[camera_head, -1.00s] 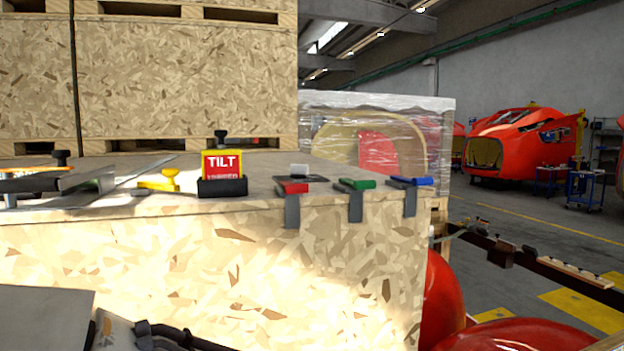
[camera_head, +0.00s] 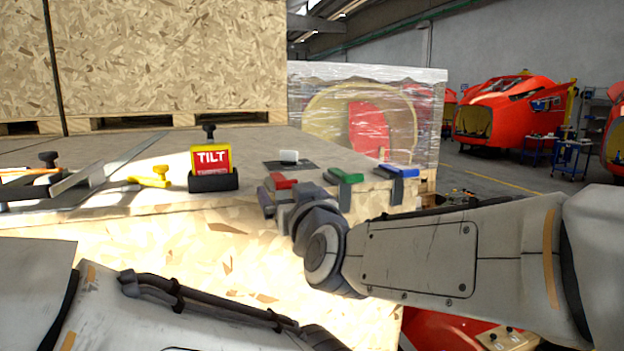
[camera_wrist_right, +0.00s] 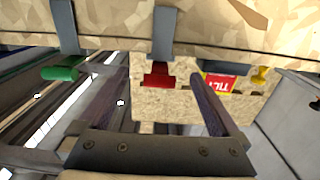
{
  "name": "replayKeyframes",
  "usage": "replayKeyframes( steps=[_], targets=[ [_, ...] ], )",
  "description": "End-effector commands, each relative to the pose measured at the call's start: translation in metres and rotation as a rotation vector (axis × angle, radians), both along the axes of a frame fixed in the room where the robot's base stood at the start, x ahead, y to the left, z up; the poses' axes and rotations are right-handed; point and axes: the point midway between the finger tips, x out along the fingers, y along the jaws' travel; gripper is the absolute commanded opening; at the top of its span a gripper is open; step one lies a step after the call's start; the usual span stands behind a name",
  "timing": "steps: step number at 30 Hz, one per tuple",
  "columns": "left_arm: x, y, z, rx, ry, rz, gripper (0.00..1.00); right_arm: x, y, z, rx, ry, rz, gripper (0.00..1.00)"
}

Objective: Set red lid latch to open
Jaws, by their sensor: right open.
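The red lid latch (camera_head: 284,182) sits on the front top edge of the wooden crate, with a red tab on top. My right gripper (camera_head: 269,196) is close in front of it and hides its lower grey strap. In the right wrist view, which looks upside down, the red latch (camera_wrist_right: 158,76) shows between the two open fingers, with its grey strap (camera_wrist_right: 163,35) beyond them. No contact can be made out. The left gripper is out of view; only part of my left arm shows at lower left.
The green latch (camera_head: 346,177) and blue latch (camera_head: 399,172) sit right of the red one. A TILT indicator (camera_head: 212,165) and a yellow knob piece (camera_head: 152,178) stand to its left.

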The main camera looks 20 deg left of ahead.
Motion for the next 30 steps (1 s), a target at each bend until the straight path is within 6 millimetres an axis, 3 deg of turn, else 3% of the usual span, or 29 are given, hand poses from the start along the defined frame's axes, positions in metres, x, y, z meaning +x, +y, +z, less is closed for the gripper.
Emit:
replayKeyframes(
  steps=[6, 17, 20, 25, 30],
  targets=[
    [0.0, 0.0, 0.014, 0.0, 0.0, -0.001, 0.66, 0.022, 0.015, 0.001, -0.001, 0.002, 0.0, 0.99],
    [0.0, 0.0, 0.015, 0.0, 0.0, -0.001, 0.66, 0.027, 0.018, -0.001, -0.001, 0.001, 0.001, 0.99],
    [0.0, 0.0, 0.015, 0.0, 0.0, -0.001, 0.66, 0.027, 0.018, -0.001, -0.001, 0.001, 0.001, 0.68],
    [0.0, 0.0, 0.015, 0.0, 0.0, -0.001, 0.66, 0.027, 0.018, -0.001, -0.001, 0.001, 0.001, 0.03],
    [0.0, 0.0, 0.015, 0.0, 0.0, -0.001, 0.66, 0.028, 0.018, 0.0, -0.001, 0.002, 0.0, 0.0]
  ],
)
